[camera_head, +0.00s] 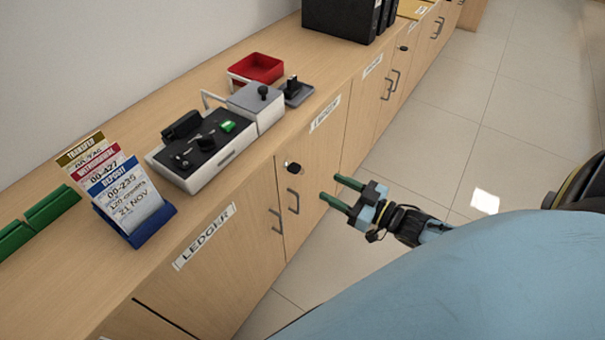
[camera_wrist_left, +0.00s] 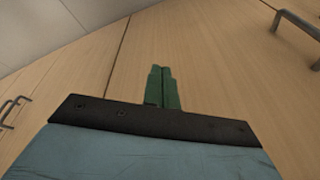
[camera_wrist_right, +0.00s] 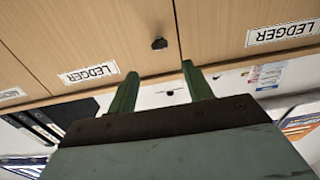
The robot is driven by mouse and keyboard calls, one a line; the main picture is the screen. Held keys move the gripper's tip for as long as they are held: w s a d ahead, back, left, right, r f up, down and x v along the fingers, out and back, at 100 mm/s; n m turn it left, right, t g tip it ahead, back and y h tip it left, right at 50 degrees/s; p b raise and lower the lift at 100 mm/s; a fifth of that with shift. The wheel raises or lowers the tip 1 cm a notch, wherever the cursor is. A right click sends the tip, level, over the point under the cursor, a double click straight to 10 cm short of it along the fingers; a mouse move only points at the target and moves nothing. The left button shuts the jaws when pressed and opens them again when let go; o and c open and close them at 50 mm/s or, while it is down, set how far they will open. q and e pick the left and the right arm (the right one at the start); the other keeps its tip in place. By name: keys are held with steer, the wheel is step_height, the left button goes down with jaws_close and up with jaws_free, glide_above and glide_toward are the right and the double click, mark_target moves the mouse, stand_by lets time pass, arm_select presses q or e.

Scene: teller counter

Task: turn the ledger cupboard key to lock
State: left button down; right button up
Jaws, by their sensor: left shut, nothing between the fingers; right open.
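The black key (camera_head: 292,168) sits in the upper part of a wooden cupboard door (camera_head: 312,160), above a metal handle, in the head view. It also shows in the right wrist view as a small dark knob (camera_wrist_right: 159,43) beyond the fingertips. I cannot tell which way it is turned. My right gripper (camera_head: 331,187) is open and empty, in front of the cupboard and apart from the key, to its right and a little lower in the head view. My left gripper (camera_wrist_left: 162,70) is shut and empty, facing wooden panels; the head view does not show it.
A LEDGER label (camera_head: 205,236) marks the neighbouring door. Metal handles (camera_head: 293,201) stick out from the doors. The counter holds a grey-white device (camera_head: 207,146), a red tray (camera_head: 257,69) and a blue card holder (camera_head: 148,229). The tiled floor (camera_head: 510,130) to the right is mostly clear.

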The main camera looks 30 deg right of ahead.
mark_target(299, 171)
arm_select(q)
step_height(299, 171, up, 8)
steer(key=s+d+b, duration=0.1)
steer(key=d+b, duration=0.1)
steer(key=shift+s+f+t+h+b, duration=0.15)
steer(key=shift+f+t+h+b, duration=0.05)
steer(key=shift+t+h+b, duration=0.15)
arm_select(e)
steer(key=shift+x, duration=5.05)
steer(key=shift+c, duration=0.3)
steer(key=c, duration=0.9)
